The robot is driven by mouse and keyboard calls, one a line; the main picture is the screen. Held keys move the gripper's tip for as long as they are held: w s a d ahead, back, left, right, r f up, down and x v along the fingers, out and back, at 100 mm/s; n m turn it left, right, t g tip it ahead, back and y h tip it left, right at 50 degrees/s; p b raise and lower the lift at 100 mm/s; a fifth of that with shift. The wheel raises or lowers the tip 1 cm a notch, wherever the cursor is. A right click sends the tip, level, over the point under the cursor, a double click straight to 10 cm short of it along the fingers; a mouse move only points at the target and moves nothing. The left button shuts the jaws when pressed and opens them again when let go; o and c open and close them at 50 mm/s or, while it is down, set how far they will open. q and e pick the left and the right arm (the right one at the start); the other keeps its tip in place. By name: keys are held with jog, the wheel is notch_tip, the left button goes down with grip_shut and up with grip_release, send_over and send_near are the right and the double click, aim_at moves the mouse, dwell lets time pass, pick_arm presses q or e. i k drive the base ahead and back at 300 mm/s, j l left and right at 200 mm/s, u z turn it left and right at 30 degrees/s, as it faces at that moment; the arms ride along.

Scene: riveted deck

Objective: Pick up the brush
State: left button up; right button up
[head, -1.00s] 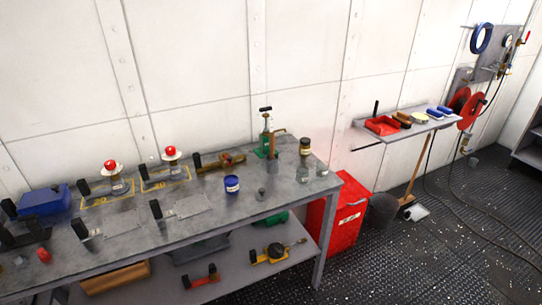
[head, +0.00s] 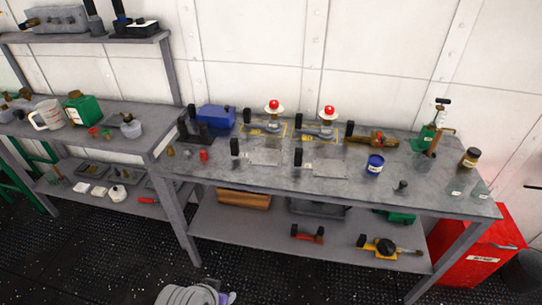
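I cannot make out a brush for certain in the head view now. A brown and brass tool with a black grip (head: 372,138) lies at the back right of the workbench (head: 225,180); I cannot tell what it is. The wall shelf with the red tray and small items, seen earlier, is out of view.
A blue tin (head: 375,165), a dark jar (head: 469,157) and a green-based tool (head: 430,138) stand on the bench. A red cabinet (head: 480,250) is at its right end. Shelving (head: 90,135) with a green can (head: 82,108) is at left. Dark textured floor lies in front.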

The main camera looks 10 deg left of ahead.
aim_at(438, 134)
jog(key=i+l+u, duration=0.15)
jog(key=l, duration=0.15)
jog(key=i+l+u, duration=0.15)
jog(key=l, duration=0.15)
jog(key=l+u, duration=0.1)
jog(key=l, duration=0.25)
jog(key=i+l+u, duration=0.15)
jog(key=l, duration=0.2)
